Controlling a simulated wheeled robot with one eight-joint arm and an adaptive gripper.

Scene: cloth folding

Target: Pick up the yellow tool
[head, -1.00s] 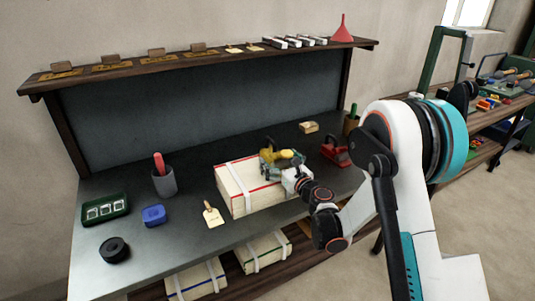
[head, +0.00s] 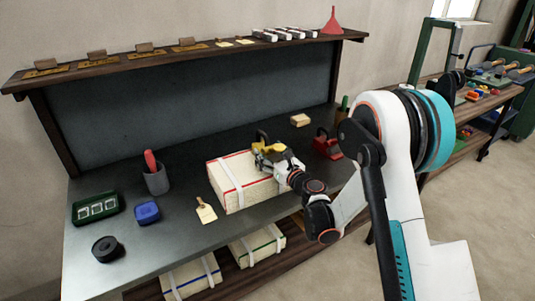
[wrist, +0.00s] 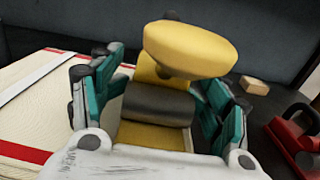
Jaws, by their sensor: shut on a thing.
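The yellow tool (wrist: 190,48) has a rounded yellow top and a dark roller-like part below it. It sits between the teal-padded fingers of my gripper (wrist: 160,100) in the wrist view. My gripper is shut on it. In the head view the yellow tool (head: 266,148) is at the top of the cream cloth stack (head: 225,190) with red edging and white straps, partly hidden by my gripper (head: 275,157). I cannot tell whether the tool touches the stack.
A red tool (head: 327,145) stands to the right and a wooden block (head: 300,120) behind. A tag (head: 205,210), blue box (head: 147,212), green tray (head: 95,208), grey cup (head: 156,180) and black roll (head: 107,248) lie left. A shelf (head: 190,57) runs above.

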